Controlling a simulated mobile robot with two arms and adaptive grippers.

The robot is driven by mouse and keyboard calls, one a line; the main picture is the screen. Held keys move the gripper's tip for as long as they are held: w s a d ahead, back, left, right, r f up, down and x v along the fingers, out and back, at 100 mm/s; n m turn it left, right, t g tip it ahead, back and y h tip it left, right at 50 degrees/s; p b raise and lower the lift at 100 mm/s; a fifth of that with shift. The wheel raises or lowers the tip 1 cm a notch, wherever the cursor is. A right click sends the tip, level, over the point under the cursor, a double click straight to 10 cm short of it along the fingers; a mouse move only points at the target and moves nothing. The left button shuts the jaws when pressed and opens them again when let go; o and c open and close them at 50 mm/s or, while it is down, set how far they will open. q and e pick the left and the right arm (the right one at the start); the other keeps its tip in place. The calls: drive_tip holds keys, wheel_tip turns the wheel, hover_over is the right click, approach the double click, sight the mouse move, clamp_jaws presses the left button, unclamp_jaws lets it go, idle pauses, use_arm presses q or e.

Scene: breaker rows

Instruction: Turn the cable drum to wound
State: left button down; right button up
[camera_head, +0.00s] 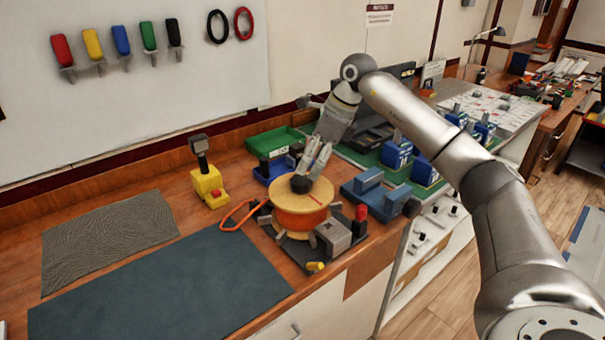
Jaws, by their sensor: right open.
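The cable drum (287,199) has a round pale wooden top with a short red mark, an orange winding below it and a black hub knob (301,184) in the middle. It sits on a dark base plate on the bench. My right gripper (306,172) reaches down from above, open, with its fingers at or just behind the black knob. I cannot tell whether they touch it. No label or wound marking is readable. My left gripper is not in view.
A grey block (334,235) and red-topped post (361,213) stand close by the drum. An orange loop (240,215) lies left of it, a yellow switch box (209,187) farther left. Blue blocks (375,189) stand right, a green tray (272,142) behind. The dark mat (155,285) is clear.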

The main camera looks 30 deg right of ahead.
sight(301, 179)
drive_tip(key=x, duration=0.3)
drive_tip(key=shift+w+f, duration=0.2)
drive_tip(key=shift+f, duration=0.05)
drive_tip(key=shift+p+x, duration=0.35)
drive_tip(key=shift+x, duration=0.8)
drive_tip(key=shift+c, duration=0.7)
drive_tip(key=c, duration=1.3)
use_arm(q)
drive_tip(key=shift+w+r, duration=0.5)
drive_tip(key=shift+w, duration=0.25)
use_arm(e)
drive_tip(key=shift+a, duration=0.15)
